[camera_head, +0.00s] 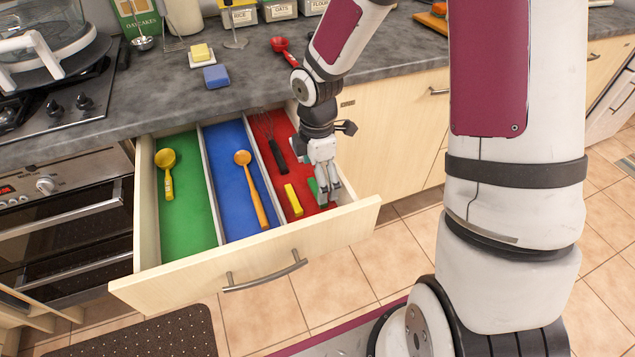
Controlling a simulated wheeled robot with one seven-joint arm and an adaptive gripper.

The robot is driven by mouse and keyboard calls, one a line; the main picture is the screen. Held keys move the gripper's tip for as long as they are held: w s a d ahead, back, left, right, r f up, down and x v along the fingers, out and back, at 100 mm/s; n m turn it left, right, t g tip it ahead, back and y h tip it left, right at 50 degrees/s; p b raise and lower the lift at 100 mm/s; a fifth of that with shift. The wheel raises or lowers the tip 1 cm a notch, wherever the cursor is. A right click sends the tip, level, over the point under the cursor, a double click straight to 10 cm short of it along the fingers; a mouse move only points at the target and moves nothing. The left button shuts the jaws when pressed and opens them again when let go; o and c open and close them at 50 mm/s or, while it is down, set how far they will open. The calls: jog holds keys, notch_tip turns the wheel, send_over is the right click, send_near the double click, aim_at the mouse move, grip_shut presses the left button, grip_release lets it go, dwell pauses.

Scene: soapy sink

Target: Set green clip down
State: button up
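The green clip (313,187) is at the right side of the open drawer, over the red compartment (306,207). My gripper (328,194) points down into that compartment, right at the clip. Its fingers cover part of the clip. I cannot tell whether they are closed on it, or whether the clip touches the drawer floor. A yellow clip (293,200) lies in the red compartment just left of the green one.
A black-handled whisk (277,155) lies behind the clips. The blue compartment holds an orange spoon (251,187); the green one holds a yellow ladle (167,172). The drawer's front panel (215,276) and right wall are close to my gripper. A red scoop (283,48) sits on the counter.

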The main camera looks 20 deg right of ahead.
notch_tip(320, 180, up, 9)
jog(key=p, duration=0.2)
jog(key=s+d+r+m+t+h, duration=0.1)
jog(key=s+d+r+m+h, duration=0.1)
jog(key=s+r+m, duration=0.9)
jog(key=s+a+r+m+t+y, duration=0.1)
jog(key=s+r+m, duration=0.2)
jog(key=s, duration=0.4)
jog(key=s+r+m+y, duration=0.1)
jog(key=s+r+m, duration=0.2)
jog(key=s, duration=0.4)
jog(key=shift+s+a+m+t, duration=0.15)
jog(key=shift+a+m+t, duration=0.25)
jog(key=shift+m, duration=0.1)
jog(key=shift+r, duration=0.1)
notch_tip(320, 180, up, 7)
jog(key=t+p, duration=0.1)
jog(key=p, duration=0.4)
